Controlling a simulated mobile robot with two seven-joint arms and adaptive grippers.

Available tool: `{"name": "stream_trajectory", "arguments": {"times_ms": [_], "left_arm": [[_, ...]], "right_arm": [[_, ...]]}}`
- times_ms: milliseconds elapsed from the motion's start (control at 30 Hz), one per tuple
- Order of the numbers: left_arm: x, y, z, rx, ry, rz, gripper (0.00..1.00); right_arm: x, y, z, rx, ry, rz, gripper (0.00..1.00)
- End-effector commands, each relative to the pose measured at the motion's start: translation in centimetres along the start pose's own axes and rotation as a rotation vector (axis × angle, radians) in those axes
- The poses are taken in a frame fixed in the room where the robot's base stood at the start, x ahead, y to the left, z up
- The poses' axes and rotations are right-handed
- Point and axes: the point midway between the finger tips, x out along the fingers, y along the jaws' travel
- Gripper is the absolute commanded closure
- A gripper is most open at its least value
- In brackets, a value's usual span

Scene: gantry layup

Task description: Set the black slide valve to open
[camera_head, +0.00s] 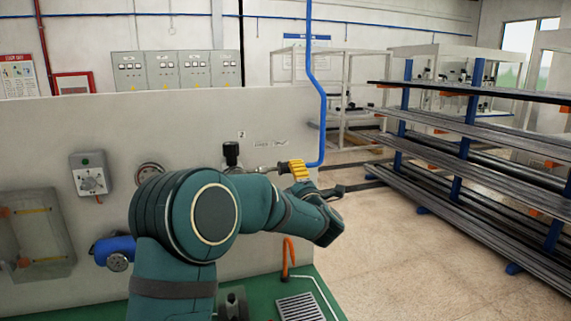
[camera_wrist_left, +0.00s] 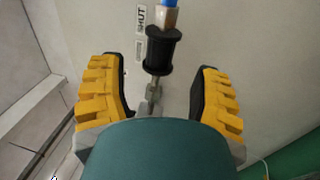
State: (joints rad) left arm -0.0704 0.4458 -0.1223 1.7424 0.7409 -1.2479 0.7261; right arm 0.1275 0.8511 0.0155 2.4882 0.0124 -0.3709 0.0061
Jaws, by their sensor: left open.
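The slide valve's black sleeve (camera_wrist_left: 160,50) sits on a metal line below a brass fitting in the left wrist view, beside the SHUT label (camera_wrist_left: 141,20). A second, smaller label (camera_wrist_left: 139,50) is by it, too small to read. My left gripper (camera_wrist_left: 158,75) is open, with one yellow-backed finger on each side of the sleeve and visible gaps between. My right gripper is in neither view.
A black-knobbed fitting (camera_head: 231,153) stands left of my gripper on the panel (camera_head: 210,112). A blue pipe (camera_head: 320,110) comes down at the panel's right edge. An orange hooked pipe (camera_head: 287,258) stands below my arm. A rack of long bars (camera_head: 462,150) is at right; the floor before it is clear.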

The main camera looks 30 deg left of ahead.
Motion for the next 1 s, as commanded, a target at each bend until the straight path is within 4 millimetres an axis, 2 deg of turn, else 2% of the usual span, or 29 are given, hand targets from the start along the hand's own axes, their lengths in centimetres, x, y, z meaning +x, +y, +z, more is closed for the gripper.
{"name": "stream_trajectory", "arguments": {"times_ms": [200,400,600,867,1000], "left_arm": [[4.3,0.0,0.0,0.002,0.001,0.001,0.36],[6.8,0.0,0.0,0.002,-0.001,-0.001,0.36],[7.8,0.0,0.1,0.002,-0.003,0.000,0.36],[7.8,0.0,0.1,0.002,-0.003,0.000,0.34],[7.8,0.0,0.1,0.002,-0.003,-0.001,0.83]], "right_arm": [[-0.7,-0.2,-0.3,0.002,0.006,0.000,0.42],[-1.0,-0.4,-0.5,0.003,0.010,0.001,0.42],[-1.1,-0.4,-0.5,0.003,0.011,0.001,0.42],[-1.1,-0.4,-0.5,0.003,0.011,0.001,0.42],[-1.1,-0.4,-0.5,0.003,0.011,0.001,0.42]]}}
